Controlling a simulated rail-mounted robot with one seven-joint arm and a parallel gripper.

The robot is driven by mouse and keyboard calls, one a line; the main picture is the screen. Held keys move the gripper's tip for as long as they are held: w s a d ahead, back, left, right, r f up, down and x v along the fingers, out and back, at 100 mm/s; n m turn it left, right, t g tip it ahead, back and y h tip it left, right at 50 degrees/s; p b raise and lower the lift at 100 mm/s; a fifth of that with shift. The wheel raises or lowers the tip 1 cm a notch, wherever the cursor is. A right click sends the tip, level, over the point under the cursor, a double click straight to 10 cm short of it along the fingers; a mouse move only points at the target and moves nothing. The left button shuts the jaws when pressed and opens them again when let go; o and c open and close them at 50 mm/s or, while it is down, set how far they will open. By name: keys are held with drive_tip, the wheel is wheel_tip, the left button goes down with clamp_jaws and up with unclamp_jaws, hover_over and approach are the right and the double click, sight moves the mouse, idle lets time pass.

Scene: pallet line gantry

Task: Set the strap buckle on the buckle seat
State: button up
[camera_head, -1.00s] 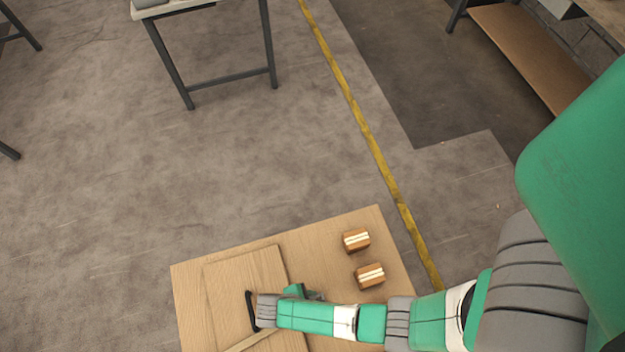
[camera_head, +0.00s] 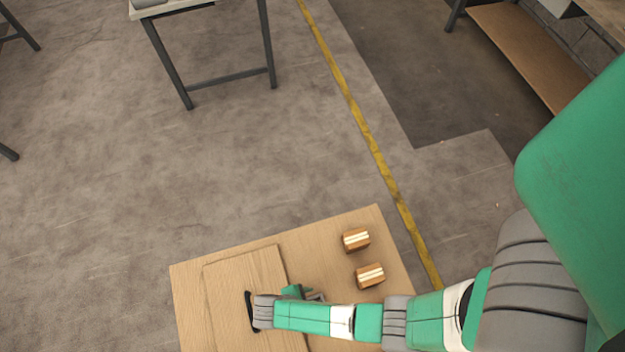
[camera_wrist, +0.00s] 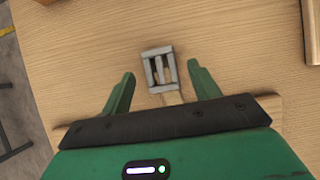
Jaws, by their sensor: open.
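The strap buckle (camera_wrist: 160,70) is a small grey metal frame with bars, seen in the wrist view over the pale wood top. A short pale tan piece (camera_wrist: 172,98) shows directly below it, partly hidden by my gripper. My gripper (camera_wrist: 162,74) is open, with one green finger on each side of the buckle and a visible gap to each. Whether the buckle rests on the wood cannot be told. I cannot make out the buckle seat for certain in either view.
A wooden board (camera_head: 232,285) lies on the wooden table (camera_head: 300,240). Two brown blocks with pale bands, one farther (camera_head: 356,239) and one nearer (camera_head: 369,275), stand right of it. Another table (camera_head: 170,8) stands far off. A yellow line (camera_head: 365,135) crosses the floor.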

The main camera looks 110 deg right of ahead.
drive_tip(key=p+v, duration=0.1)
drive_tip(key=v, duration=0.9)
drive_tip(key=shift+w+r+p, duration=0.25)
drive_tip(key=shift+p, duration=0.1)
